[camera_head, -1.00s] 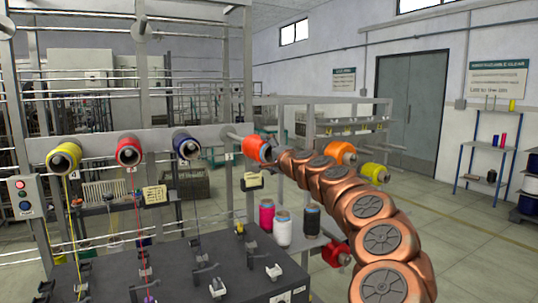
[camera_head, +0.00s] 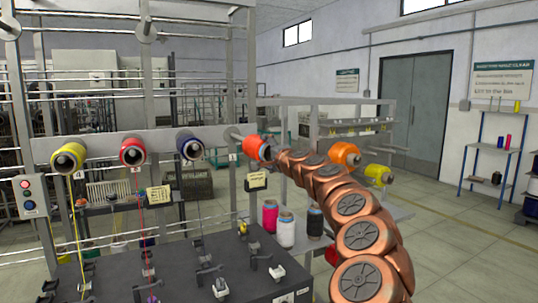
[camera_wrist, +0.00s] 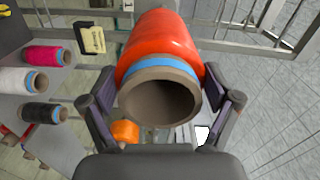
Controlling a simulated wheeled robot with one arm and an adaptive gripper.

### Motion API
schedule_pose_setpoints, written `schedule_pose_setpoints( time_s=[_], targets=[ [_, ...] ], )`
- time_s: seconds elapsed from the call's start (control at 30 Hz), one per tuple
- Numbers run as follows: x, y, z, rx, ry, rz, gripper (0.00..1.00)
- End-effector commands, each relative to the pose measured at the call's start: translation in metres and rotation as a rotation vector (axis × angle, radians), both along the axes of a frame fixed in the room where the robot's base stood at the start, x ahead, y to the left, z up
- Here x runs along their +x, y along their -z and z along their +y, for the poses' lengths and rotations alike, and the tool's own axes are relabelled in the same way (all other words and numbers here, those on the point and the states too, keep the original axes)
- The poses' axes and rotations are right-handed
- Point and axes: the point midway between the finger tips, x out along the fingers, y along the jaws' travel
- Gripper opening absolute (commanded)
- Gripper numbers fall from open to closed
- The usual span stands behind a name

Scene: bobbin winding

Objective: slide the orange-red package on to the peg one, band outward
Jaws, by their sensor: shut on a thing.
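The orange-red package (camera_head: 253,147) is in my gripper (camera_wrist: 160,80), which is shut on its sides. In the wrist view the package (camera_wrist: 160,42) shows its blue band (camera_wrist: 162,66) and open tube end facing my wrist, away from the rail. Peg one (camera_head: 233,132), above the label 1, shows as a short grey stub between the rail and the package's far end. The package lies in line with it and overlaps it in the head view. The far end is hidden, so I cannot tell how far the peg reaches inside.
Yellow (camera_head: 68,158), red (camera_head: 133,151) and dark blue (camera_head: 188,145) packages hang along the rail (camera_head: 104,145) to the left. Pink (camera_head: 270,216), white (camera_head: 286,229) and black (camera_head: 315,222) spools stand below my arm.

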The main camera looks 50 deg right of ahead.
Motion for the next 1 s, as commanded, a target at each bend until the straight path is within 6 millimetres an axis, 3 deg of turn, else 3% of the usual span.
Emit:
schedule_pose_setpoints(
  time_s=[0.5,1.0],
  targets=[
    [0.027,-0.001,-0.009,-0.001,0.001,-0.001,0.23],
    [0.032,-0.001,-0.011,-0.001,0.0,-0.001,0.23]
  ],
)
